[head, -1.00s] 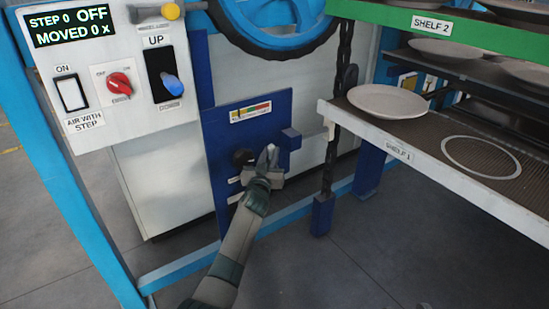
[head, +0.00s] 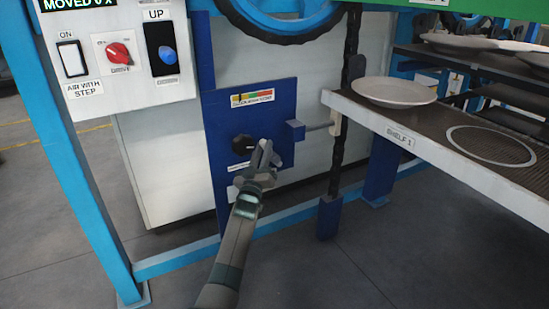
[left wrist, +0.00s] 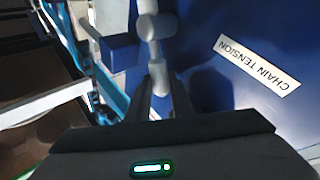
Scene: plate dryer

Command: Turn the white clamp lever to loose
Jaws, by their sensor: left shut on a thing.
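The white clamp lever (left wrist: 150,28) stands out from the blue panel (head: 222,107) in the left wrist view, a pale rod with rounded joints. My left gripper (head: 264,154) is at the right part of this panel, just right of a black knob (head: 242,144). In the left wrist view my left gripper (left wrist: 160,90) is shut on the lever's near end, with one finger on each side. In the head view the gripper hides most of the lever. A "CHAIN TENSION" label (left wrist: 257,67) is beside it. My right gripper is not in view.
A blue block (head: 295,130) with a rod juts from the panel's right edge, near a dark hanging chain (head: 343,105). Shelf 1 (head: 440,140) with a plate (head: 394,91) is to the right. A control box (head: 120,50) is at upper left. Floor in front is open.

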